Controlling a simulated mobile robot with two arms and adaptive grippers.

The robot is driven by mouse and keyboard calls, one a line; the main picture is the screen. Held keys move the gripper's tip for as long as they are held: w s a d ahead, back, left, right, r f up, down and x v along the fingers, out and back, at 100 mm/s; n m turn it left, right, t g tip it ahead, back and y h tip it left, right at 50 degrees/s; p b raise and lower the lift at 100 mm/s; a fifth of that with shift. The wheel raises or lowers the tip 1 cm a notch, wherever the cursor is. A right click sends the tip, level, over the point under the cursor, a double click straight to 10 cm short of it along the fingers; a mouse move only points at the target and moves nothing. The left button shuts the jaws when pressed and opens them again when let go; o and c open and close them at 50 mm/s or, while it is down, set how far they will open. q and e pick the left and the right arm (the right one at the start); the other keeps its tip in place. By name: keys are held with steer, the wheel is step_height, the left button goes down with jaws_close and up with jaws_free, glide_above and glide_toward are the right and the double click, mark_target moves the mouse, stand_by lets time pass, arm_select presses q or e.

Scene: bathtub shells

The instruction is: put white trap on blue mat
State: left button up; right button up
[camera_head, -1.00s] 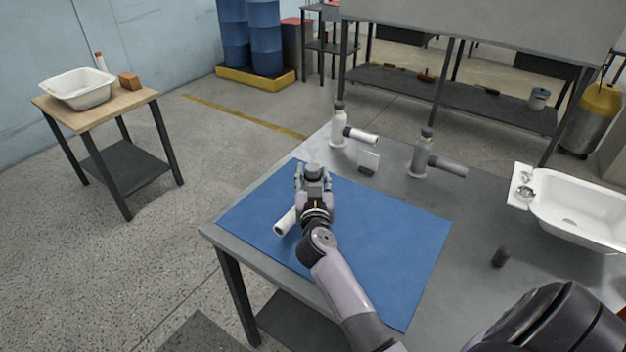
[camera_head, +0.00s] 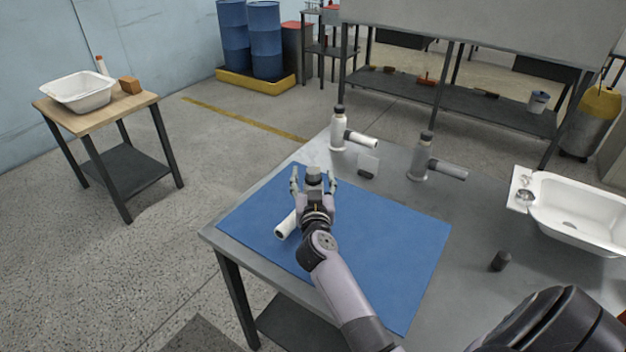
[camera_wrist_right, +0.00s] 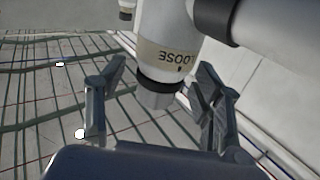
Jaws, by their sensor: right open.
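A white trap lies or stands on the blue mat (camera_head: 390,240); its white side pipe (camera_head: 286,224) shows left of my right gripper, which hides most of its body. My right gripper (camera_head: 313,178) is open over the mat, its fingers apart on either side of the trap's grey end. In the right wrist view, the white trap (camera_wrist_right: 168,35), with a "LOOSE" label and dark collar, reaches between the open fingers (camera_wrist_right: 160,100). I cannot tell if they touch it. My left gripper is not in view.
Behind the mat stand another white trap (camera_head: 340,130), a grey trap (camera_head: 421,158) and a small plate (camera_head: 368,164). A white basin (camera_head: 575,208) and a dark cylinder (camera_head: 501,261) are at right. The mat's right part is clear.

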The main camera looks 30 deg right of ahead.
steer(key=v, duration=1.2)
